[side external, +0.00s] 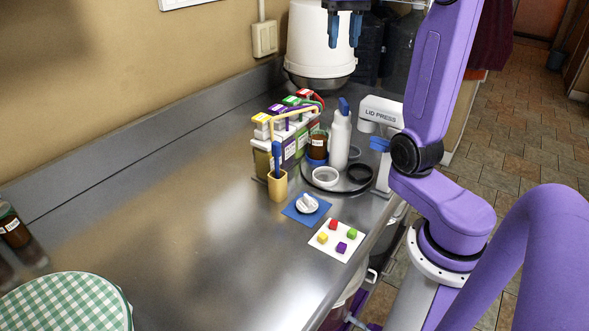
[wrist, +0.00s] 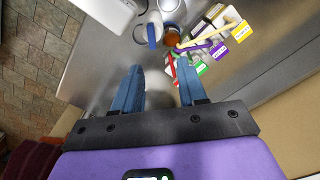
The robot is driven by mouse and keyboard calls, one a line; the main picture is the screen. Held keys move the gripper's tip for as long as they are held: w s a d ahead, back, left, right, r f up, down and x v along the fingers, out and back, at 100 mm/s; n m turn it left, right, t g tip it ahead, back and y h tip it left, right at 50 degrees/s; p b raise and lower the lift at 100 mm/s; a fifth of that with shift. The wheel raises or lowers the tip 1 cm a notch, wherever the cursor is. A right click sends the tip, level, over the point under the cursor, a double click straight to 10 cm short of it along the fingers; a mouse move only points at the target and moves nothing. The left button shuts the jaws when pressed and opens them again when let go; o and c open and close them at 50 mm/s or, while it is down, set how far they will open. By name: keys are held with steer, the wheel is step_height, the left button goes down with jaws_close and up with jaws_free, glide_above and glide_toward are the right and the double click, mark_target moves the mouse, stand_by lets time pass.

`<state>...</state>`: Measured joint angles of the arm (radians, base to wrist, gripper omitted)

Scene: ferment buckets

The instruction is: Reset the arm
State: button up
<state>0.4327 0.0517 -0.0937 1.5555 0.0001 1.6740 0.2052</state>
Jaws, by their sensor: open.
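My gripper (side external: 343,30) is at the top of the side external view, in front of a white container and above the counter. Its two blue fingers point down, apart, with nothing between them. In the wrist view my gripper (wrist: 158,88) shows both fingers spread over bare steel counter. My purple arm runs down the right side of the side external view. The fingers touch nothing that I can see.
The steel counter (side external: 190,215) holds several bins with coloured lids (side external: 291,103), a white bottle (side external: 340,140), a lid press (side external: 380,112), a pen holder (side external: 278,187), and a white card with coloured cubes (side external: 325,250). The left-middle counter is clear.

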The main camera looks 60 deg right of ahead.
steer(key=s+a+f+n, duration=0.1)
steer(key=a+f+n, duration=0.4)
steer(key=a, duration=0.3)
steer(key=s+a+f+n, duration=0.1)
steer(key=a+f+n, duration=0.4)
steer(key=a, duration=0.3)
steer(key=s+a+f+n, duration=0.3)
steer(key=s+f+n, duration=0.2)
steer(key=s, duration=0.3)
steer(key=s+a+f+n, duration=0.4)
steer(key=s+f+n, duration=0.1)
steer(key=s, duration=0.4)
steer(key=shift+s+n, duration=0.15)
steer(key=shift+n, duration=0.15)
